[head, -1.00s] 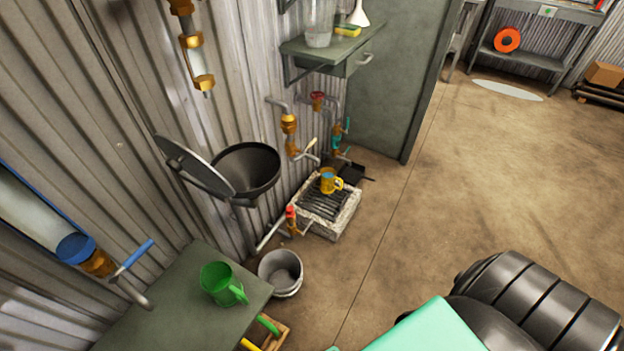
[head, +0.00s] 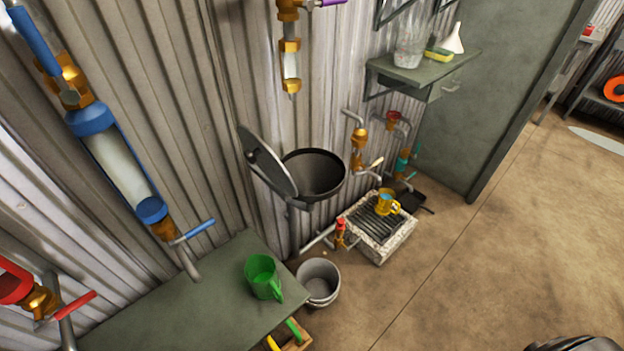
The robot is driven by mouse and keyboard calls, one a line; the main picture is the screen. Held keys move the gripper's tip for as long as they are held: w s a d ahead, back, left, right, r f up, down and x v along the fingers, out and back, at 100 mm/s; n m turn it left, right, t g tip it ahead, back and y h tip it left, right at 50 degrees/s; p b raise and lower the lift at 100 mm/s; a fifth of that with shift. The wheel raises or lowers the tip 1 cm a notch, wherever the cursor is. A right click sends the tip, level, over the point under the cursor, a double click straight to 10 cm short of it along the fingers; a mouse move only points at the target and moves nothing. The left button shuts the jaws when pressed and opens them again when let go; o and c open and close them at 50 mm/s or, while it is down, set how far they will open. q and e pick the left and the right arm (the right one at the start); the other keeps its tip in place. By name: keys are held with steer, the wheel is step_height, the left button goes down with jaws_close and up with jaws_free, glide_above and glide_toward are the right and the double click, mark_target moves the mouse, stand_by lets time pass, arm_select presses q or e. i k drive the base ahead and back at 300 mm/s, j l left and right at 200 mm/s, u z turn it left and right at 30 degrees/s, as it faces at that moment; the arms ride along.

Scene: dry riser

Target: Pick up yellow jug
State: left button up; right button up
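The yellow jug (head: 386,202) stands upright on the dark grate of a low stone drain block on the floor, against the corrugated wall. Its opening looks bluish inside, and its handle points to the right. Neither gripper shows in the head view. Only a dark, ribbed part of my own body shows at the bottom right edge.
A green jug (head: 262,277) stands on a grey-green bench (head: 190,310) at the lower left. Pipes with valves line the wall. The floor (head: 480,260) to the right is clear.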

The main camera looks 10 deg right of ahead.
mark_target(386, 196)
steer(key=i+l+u, duration=0.15)
steer(key=l, duration=0.55)
steer(key=i+l+u, duration=0.15)
steer(key=l, duration=0.55)
steer(key=l+u, duration=0.15)
steer(key=l, duration=0.55)
